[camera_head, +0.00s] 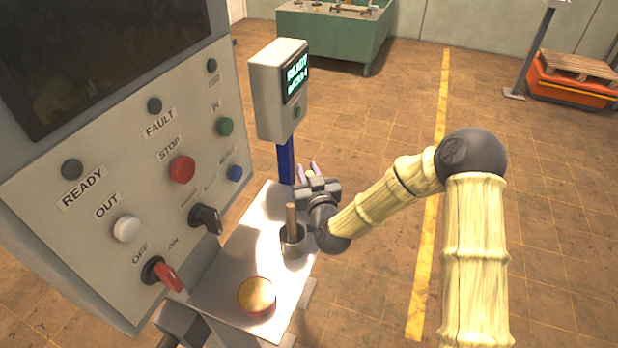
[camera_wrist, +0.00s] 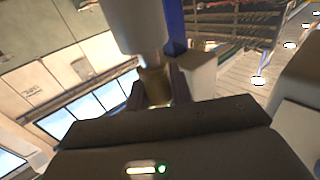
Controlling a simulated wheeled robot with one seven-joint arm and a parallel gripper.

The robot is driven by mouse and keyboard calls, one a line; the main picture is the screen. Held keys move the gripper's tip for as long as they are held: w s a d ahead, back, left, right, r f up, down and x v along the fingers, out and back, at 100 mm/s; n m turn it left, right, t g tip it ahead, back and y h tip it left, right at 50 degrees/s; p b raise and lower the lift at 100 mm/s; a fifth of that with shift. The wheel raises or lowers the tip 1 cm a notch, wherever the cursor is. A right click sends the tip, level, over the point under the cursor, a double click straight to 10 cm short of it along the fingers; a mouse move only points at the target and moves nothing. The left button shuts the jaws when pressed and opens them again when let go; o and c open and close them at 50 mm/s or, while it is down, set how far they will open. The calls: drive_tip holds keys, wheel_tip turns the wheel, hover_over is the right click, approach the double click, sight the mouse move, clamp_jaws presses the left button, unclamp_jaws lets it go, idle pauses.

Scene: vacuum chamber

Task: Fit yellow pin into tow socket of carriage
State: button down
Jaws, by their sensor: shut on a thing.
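My gripper (camera_head: 309,171) is beyond the far end of the small white table, close to the blue post. Its pale lilac fingers are shut on a small yellow thing, which looks like the yellow pin (camera_head: 310,174). In the wrist view, the yellowish-brown pin (camera_wrist: 156,86) stands between the dark fingers. A pale grey cylinder (camera_wrist: 138,25) lies directly above it in that picture and covers its far end. I cannot tell whether the pin touches or enters this cylinder. I cannot make out the carriage or its tow socket for certain.
A control panel (camera_head: 140,225) with buttons and switches fills the left. A grey display box (camera_head: 270,90) stands on the blue post (camera_head: 285,160). Floor right is open.

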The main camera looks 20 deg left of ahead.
wheel_tip(320, 180, up, 8)
drive_tip(key=shift+r, duration=0.15)
idle(0.6)
drive_tip(key=w+d+f+m+t+h, duration=0.1)
drive_tip(key=w+d+f+h, duration=0.15)
drive_tip(key=d+f, duration=0.6)
drive_tip(key=w+d+f+m+t+h, duration=0.1)
drive_tip(key=w+d+f+m, duration=0.15)
drive_tip(key=d+f, duration=0.55)
drive_tip(key=s+d+f+m+h, duration=0.1)
drive_tip(key=s+d+f+h, duration=0.2)
drive_tip(key=d+f, duration=0.3)
drive_tip(key=s+d+f+m+h, duration=0.2)
drive_tip(key=d+f, duration=0.4)
drive_tip(key=d, duration=0.5)
drive_tip(key=shift+s+d+t+h, duration=0.35)
drive_tip(key=shift+s+h, duration=0.2)
drive_tip(key=shift+s, duration=0.7)
